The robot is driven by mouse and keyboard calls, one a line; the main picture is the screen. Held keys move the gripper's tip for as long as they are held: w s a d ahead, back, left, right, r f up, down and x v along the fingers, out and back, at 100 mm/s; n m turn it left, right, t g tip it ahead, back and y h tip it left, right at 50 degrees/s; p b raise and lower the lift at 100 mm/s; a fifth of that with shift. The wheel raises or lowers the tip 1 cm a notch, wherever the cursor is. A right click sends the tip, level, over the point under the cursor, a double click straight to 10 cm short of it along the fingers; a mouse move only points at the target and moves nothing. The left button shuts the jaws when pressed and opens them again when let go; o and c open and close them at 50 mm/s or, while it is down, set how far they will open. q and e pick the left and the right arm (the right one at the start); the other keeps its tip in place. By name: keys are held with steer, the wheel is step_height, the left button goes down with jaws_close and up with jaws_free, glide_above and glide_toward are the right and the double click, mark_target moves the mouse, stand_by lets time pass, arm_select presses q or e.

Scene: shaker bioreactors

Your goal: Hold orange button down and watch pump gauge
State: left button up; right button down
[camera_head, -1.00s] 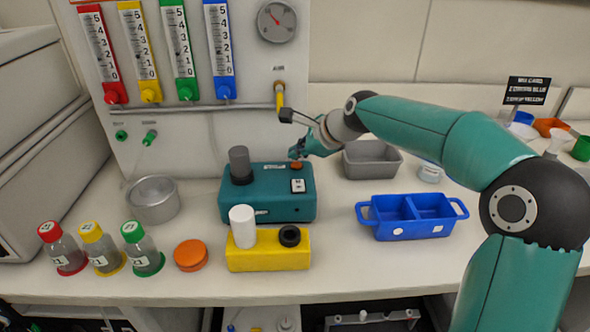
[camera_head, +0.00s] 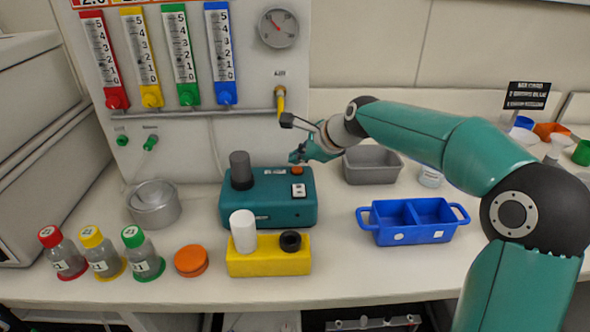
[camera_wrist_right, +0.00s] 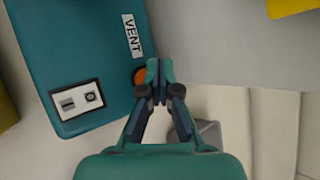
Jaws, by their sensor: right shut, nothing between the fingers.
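The orange button (camera_head: 297,170) is on the top right of a teal pump box (camera_head: 270,212) on the bench. My right gripper (camera_head: 296,157) is shut and empty, with its fingertips just above and behind the button in the head view. In the right wrist view the shut fingertips (camera_wrist_right: 153,70) overlap the edge of the orange button (camera_wrist_right: 139,76), next to the VENT label. I cannot tell whether they touch it. A round gauge (camera_head: 278,28) with a red needle is on the panel; its reading is too small to tell. My left gripper is not in view.
A blue two-part tray (camera_head: 378,235) stands right of the pump box, and a grey bin (camera_head: 372,165) behind it. A yellow block (camera_head: 268,265) is in front. Capped bottles (camera_head: 145,255), an orange lid (camera_head: 191,260) and a metal bowl (camera_head: 153,212) stand left.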

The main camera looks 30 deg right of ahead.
mark_target(299, 170)
steer(key=shift+f, duration=0.2)
steer(key=shift+s+f, duration=0.15)
stand_by(0.3)
steer(key=shift+f+b, duration=0.45)
steer(key=shift+f, duration=0.05)
stand_by(0.6)
steer(key=shift+r, duration=0.1)
stand_by(0.8)
steer(key=shift+r+p, duration=0.8)
steer(key=shift+p, duration=0.2)
step_height(299, 170, up, 5)
steer(key=p, duration=0.5)
